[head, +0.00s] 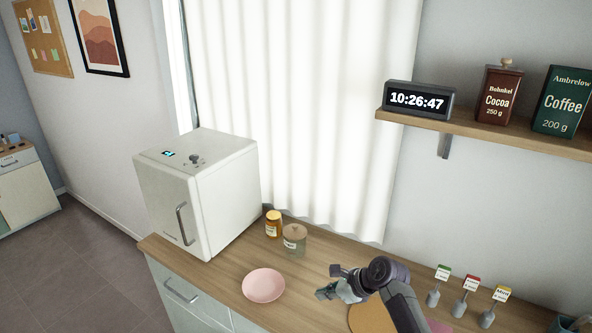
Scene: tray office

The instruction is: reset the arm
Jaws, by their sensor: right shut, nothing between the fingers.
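My right gripper (338,284) is above the wooden counter, right of the pink plate (264,285). Its dark arm comes in from the bottom right. The gripper is shut and holds nothing. It is apart from the plate and from the jars behind it. My left gripper is not in view.
A white appliance (222,197) with a handled door stands at the counter's left end. A jar with an orange lid (273,226) and a lidded glass jar (294,241) stand beside it. Several small labelled holders (464,300) stand at right. A shelf (480,133) holds a clock and tins.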

